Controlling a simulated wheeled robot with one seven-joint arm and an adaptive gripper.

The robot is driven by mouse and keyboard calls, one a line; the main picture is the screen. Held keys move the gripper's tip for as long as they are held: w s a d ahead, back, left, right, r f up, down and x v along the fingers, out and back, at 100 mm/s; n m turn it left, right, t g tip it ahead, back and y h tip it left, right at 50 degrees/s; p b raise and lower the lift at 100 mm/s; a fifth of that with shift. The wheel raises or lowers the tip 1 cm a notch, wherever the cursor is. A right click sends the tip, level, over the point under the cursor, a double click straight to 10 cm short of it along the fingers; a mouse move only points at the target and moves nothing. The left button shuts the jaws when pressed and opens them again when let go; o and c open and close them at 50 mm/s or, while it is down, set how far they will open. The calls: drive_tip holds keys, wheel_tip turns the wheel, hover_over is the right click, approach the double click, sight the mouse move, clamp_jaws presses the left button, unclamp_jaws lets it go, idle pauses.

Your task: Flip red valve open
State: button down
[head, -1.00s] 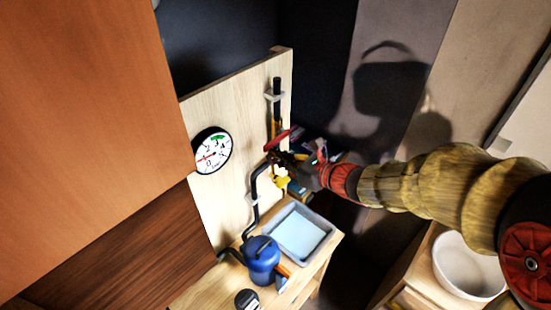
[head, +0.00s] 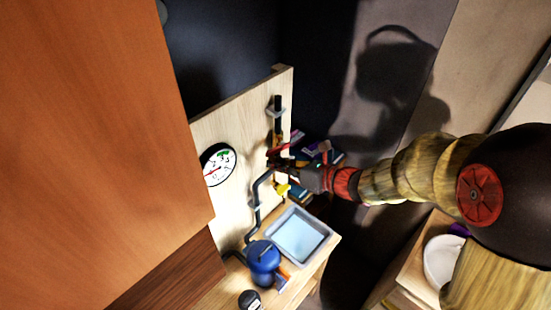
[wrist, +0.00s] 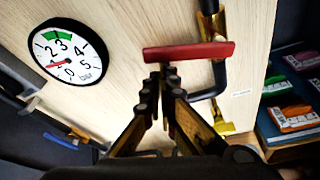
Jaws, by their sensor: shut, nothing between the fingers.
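The red valve handle (wrist: 188,52) is a flat bar on black pipework (wrist: 220,75) mounted on a pale wooden board. In the wrist view it lies crosswise to the upright pipe, its free end to the left. It also shows small in the head view (head: 280,149), partly hidden by my gripper. My gripper (wrist: 163,72) is shut and empty, its fingertips just below the left part of the handle in the wrist view. I cannot tell whether they touch it. In the head view my gripper (head: 288,168) reaches in from the right.
A round pressure gauge (wrist: 70,54) is left of the handle, its red needle near 1. A yellow part (head: 282,189) sits below the valve. A grey tray (head: 326,240) and blue canister (head: 263,258) stand on the bench below. Coloured boxes (wrist: 291,118) are at right.

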sight(278, 151)
drive_tip(key=r+m+p, duration=0.1)
drive_tip(key=p, duration=0.2)
drive_tip(key=r+m+g+y+p, duration=0.1)
drive_tip(key=r+p, duration=0.1)
drive_tip(key=p, duration=0.1)
drive_tip(key=r+m+p, duration=0.1)
drive_tip(key=m+p, duration=0.1)
drive_tip(key=p, duration=0.1)
drive_tip(key=shift+w+d+r+y, duration=0.3)
drive_tip(key=shift+w+d+y, duration=0.05)
drive_tip(key=shift+w+y, duration=0.05)
drive_tip(key=m+p, duration=0.1)
drive_tip(key=p, duration=0.1)
drive_tip(key=w+d+r+m+y+p, duration=0.1)
drive_tip(key=m+p, duration=0.1)
drive_tip(key=w+r+m+p, duration=0.1)
drive_tip(key=p, duration=0.1)
drive_tip(key=shift+d+m+g+y+p, duration=0.2)
drive_tip(key=shift+m+g+y+p, duration=0.1)
drive_tip(key=shift+g+y, duration=0.1)
drive_tip(key=shift+s, duration=0.15)
